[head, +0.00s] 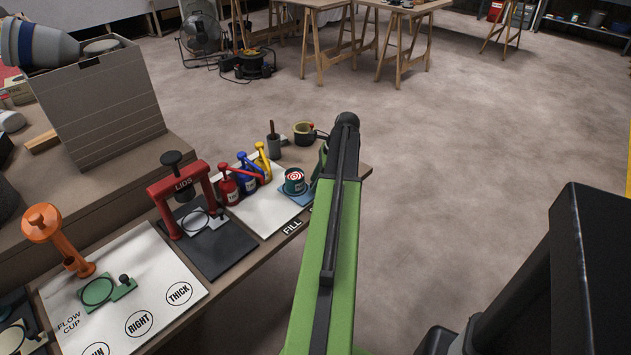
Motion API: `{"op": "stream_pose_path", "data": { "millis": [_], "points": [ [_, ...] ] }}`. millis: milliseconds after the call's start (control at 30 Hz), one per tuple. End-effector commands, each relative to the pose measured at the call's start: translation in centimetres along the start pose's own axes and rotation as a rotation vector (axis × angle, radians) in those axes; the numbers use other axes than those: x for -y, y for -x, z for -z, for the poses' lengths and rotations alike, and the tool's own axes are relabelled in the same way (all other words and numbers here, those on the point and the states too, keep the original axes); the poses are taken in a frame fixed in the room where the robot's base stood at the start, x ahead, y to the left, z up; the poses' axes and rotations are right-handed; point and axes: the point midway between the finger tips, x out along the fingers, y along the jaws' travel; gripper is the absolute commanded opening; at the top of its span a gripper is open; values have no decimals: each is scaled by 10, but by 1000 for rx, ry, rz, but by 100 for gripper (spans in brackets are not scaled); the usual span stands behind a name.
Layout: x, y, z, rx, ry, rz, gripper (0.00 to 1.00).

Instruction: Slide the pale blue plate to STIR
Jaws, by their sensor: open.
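The pale blue plate (302,200) shows in the head view near the right end of the bench, just left of my arm. A dark teal can (294,182) with a red and white swirl on top stands on it. The plate lies near the FILL label (292,227); its right part is hidden behind my arm. No label reading STIR is visible. My green arm reaches forward past the bench end, and my gripper is hidden from this view.
Red (228,186), blue (247,176) and yellow (263,162) pump bottles stand left of the can. A red LIDS press (182,195) stands further left. A dark cup with a handle (273,145) and a tape roll (303,132) are behind. Open floor lies right of the bench.

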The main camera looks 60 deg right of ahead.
Motion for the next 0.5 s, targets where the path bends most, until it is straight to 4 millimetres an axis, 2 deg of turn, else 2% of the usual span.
{"op": "stream_pose_path", "data": {
  "millis": [167,267,500],
  "points": [
    [0,10,-2,0,0,-1,42],
    [0,26,-2,0,-2,0,42],
    [0,81,-4,0,-1,0,42]
  ]
}}
